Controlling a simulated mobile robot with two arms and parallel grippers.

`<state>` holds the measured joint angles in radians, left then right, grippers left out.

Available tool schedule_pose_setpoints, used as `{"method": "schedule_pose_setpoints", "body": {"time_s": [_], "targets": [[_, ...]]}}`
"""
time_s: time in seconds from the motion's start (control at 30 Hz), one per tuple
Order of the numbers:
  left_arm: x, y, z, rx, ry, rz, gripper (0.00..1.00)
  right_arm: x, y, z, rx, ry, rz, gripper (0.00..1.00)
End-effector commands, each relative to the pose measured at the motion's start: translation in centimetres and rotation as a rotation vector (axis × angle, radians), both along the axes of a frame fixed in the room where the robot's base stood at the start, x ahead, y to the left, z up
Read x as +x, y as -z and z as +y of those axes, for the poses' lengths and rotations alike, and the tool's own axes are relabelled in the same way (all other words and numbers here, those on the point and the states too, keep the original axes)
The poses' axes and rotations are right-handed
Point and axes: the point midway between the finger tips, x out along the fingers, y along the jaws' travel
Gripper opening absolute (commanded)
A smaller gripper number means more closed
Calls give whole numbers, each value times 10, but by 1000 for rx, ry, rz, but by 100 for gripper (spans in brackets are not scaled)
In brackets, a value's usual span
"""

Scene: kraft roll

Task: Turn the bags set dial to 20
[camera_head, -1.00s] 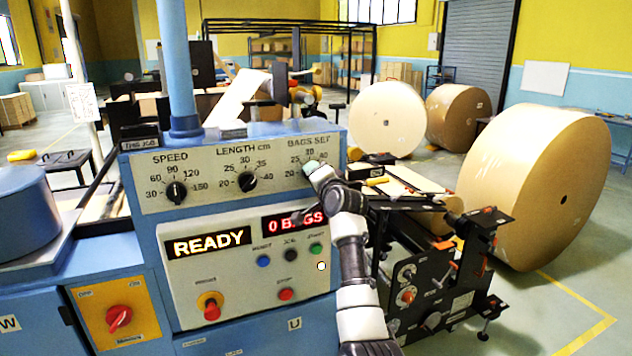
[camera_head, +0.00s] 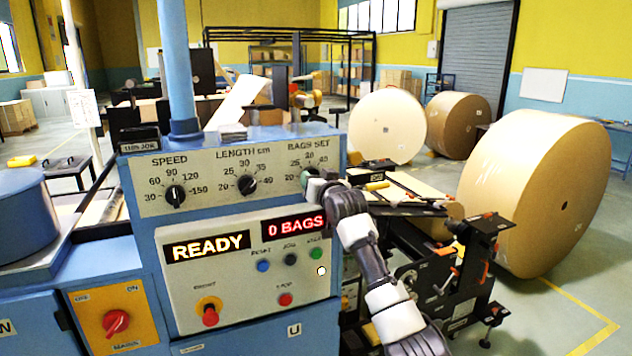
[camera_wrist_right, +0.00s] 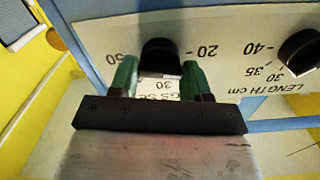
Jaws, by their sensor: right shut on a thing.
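The bags set dial is a small black knob at the right end of the blue machine's upper panel. In the head view my right gripper (camera_head: 317,186) covers most of it. In the right wrist view the black dial (camera_wrist_right: 160,52) sits between the green fingertips of my right gripper (camera_wrist_right: 159,78), which is shut on it. That view shows the panel upside down, with a 20 mark right of the dial and 50 left of it. The dial's pointer cannot be made out. The display (camera_head: 294,226) reads 0 BAGS. My left gripper is not in view.
The length dial (camera_head: 247,185) and speed dial (camera_head: 175,195) are left on the same panel. Below are the READY display (camera_head: 207,246), several push buttons and a red stop button (camera_head: 285,299). A black roll stand (camera_head: 455,265) stands right of my right arm.

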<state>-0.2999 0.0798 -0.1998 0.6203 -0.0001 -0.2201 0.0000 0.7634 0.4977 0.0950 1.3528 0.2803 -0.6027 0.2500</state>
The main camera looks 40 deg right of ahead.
Motion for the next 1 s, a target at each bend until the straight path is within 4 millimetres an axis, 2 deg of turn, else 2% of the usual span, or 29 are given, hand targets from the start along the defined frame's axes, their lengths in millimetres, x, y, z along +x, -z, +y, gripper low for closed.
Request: {"method": "schedule_pose_setpoints", "body": {"time_s": [0.4, 0.97, 1.0], "targets": [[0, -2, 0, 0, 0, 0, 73, 0, 2, 0, -180, -1, 53, 24], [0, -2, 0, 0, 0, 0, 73, 0, 2, 0, -206, -1, 60, 24], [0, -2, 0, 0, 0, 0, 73, 0, 2, 0, -206, -1, 60, 54]]}}
